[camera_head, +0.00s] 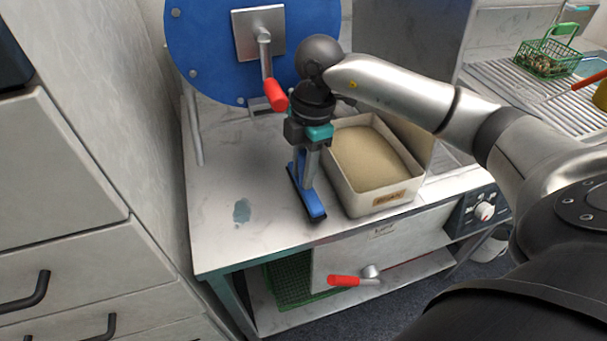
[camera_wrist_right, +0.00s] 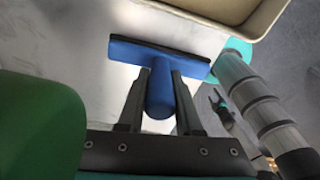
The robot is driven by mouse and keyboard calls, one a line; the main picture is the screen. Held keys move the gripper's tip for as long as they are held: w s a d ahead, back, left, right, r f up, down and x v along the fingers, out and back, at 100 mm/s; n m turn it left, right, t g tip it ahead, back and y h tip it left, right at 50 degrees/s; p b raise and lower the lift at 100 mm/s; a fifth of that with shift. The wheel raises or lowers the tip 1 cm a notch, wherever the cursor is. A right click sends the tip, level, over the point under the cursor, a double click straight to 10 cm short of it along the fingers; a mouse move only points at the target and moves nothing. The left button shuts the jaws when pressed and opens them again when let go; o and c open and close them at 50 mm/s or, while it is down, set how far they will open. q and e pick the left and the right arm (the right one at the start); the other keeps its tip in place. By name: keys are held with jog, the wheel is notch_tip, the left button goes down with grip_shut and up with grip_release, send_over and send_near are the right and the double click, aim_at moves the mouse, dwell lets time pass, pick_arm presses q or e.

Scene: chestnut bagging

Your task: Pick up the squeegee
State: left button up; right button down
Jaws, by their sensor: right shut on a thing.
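The squeegee (camera_head: 312,205) is blue with a dark rubber edge. In the head view it is at the front of the metal worktop, just left of the sand-filled tray. My right gripper (camera_head: 303,168) points down over it. In the right wrist view the squeegee's wide blue head (camera_wrist_right: 160,52) lies beyond the fingertips. Its round blue handle (camera_wrist_right: 160,90) sits between the two dark fingers (camera_wrist_right: 160,100), which are shut on it. I cannot tell whether the squeegee touches the worktop. My left gripper is not in view.
The cream tray (camera_head: 384,200) of sand stands close on the right. A blue disc (camera_head: 205,55) with a red-handled crank (camera_head: 276,95) is behind. A wet patch (camera_head: 242,211) marks the otherwise clear worktop (camera_head: 225,180) on the left. A green basket (camera_head: 548,58) sits far right.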

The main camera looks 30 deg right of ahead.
jog(key=s+a+p, duration=0.2)
jog(key=s+p, duration=0.1)
jog(key=s, duration=0.5)
jog(key=s+a+r+p, duration=0.1)
jog(key=s+p, duration=0.3)
jog(key=s, duration=0.5)
jog(key=shift+s+a+r, duration=0.15)
jog(key=shift+s+a, duration=0.1)
jog(key=shift+a, duration=0.35)
jog(key=c, duration=1.1)
grip_release()
jog(key=shift+c, duration=0.2)
grip_shut()
